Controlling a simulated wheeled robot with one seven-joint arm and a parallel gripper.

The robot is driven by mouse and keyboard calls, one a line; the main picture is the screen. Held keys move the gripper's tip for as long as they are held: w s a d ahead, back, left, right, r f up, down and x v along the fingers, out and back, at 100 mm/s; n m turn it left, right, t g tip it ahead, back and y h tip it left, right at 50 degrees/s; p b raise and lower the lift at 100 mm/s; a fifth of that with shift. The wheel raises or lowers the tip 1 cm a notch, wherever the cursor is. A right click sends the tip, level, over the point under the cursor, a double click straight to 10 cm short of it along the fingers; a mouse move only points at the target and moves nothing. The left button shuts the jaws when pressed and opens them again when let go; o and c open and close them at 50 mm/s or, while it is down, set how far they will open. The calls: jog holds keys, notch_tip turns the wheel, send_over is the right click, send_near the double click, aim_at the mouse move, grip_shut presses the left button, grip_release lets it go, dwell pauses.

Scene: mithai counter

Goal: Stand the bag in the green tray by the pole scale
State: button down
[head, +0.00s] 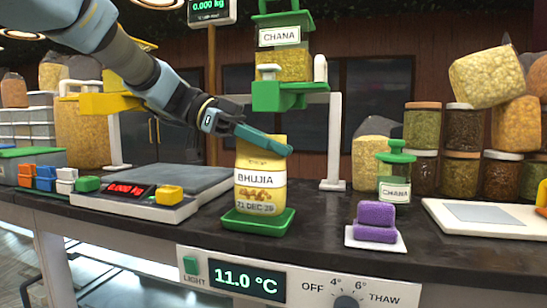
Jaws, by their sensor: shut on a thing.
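The bag (260,182), a yellow and cream pack labelled BHUJIA, is upright in the head view. Its lower end is at the green tray (258,230), within the rim as seen from here. I cannot tell whether its base touches the tray floor. My gripper (268,145) comes in from the upper left and is shut on the bag's top edge, hiding part of it. The pole scale has a grey platform (185,180) left of the tray, with a red readout, and a pole display (210,10) reading 0.000 kg.
A green CHANA dispenser (285,95) stands behind the bag. A green-lidded CHANA jar (395,185), stacked purple blocks (375,222) on a white plate and a flat white scale (485,217) are to the right. Dark counter is clear between tray and blocks.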

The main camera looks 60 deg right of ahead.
jog(key=shift+f, duration=1.15)
jog(key=c, duration=1)
grip_release()
jog(key=b+v, duration=0.3)
jog(key=v, duration=0.9)
jog(key=shift+s+r, duration=0.1)
jog(key=shift+s, duration=0.05)
